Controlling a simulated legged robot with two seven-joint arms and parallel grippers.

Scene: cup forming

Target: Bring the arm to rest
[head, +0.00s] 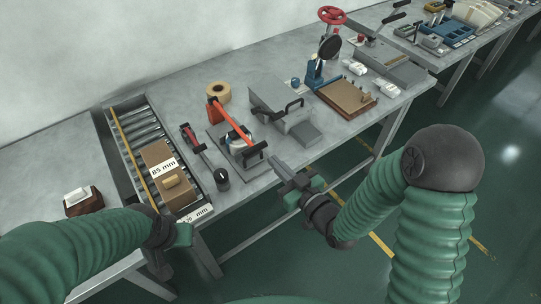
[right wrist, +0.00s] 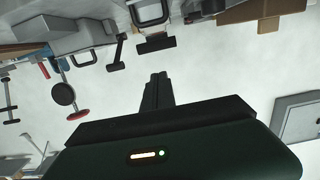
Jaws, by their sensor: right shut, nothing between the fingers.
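My right gripper (head: 276,166) is shut and empty. It is in the air at the front edge of the long grey workbench (head: 75,150), in front of the orange-levered press (head: 232,122). In the right wrist view its two fingers (right wrist: 158,88) lie together with nothing between them. My left arm comes in from the left in the head view. Its dark wrist is beside the front end of the roller tray, and its fingers are not clearly visible.
A roller tray (head: 118,128) holds a brown box (head: 154,160) labelled 85 mm. A tape roll (head: 218,92), a grey machine (head: 280,98), a blue press with a red wheel (head: 333,15) and a wooden board (head: 346,96) stand on the bench. Green floor in front is open.

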